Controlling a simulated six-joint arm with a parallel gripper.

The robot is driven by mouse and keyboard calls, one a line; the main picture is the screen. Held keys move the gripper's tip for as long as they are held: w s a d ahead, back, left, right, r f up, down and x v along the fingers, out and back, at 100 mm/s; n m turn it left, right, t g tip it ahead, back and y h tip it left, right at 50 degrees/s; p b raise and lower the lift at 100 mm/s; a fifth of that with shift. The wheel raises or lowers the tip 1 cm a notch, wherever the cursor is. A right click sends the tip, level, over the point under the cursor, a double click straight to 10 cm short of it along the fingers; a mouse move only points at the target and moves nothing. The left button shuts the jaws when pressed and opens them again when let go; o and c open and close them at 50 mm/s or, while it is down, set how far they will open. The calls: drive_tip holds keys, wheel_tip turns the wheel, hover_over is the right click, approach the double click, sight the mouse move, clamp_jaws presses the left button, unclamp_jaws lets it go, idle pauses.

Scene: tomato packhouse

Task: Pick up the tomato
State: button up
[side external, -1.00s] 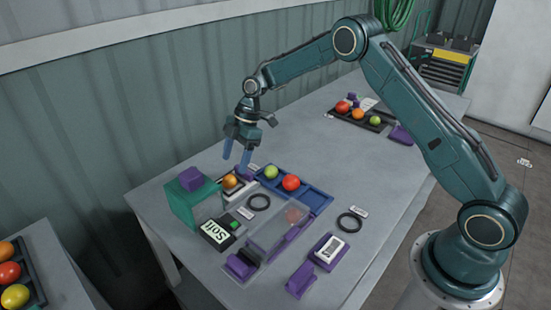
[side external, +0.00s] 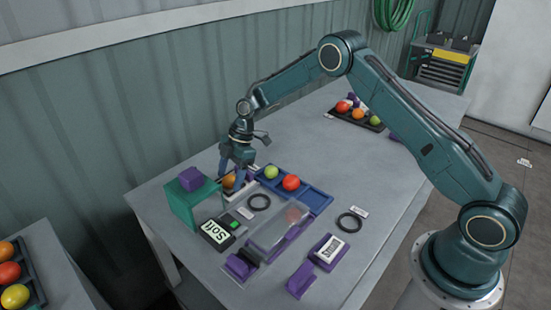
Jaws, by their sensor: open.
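An orange tomato (side external: 229,181) sits on a small stand beside the green block-like frame, partly hidden by my fingers. My gripper (side external: 231,181) is open and low, pointing down, with its blue fingers on either side of this tomato. I cannot tell whether they touch it. A green tomato (side external: 271,172) and a red tomato (side external: 291,183) sit in the blue tray (side external: 318,198) to the right. Another red tomato (side external: 294,215) shows through a clear panel.
A green frame (side external: 190,202) with a purple block (side external: 191,178) on top stands close left of my gripper. A further tray (side external: 345,117) of tomatoes stands at the back.

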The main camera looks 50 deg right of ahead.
sight(231, 176)
idle(0.4)
drive_tip(key=c, duration=0.8)
drive_tip(key=shift+r, duration=0.15)
wheel_tip(231, 176, up, 20)
idle(0.4)
idle(0.6)
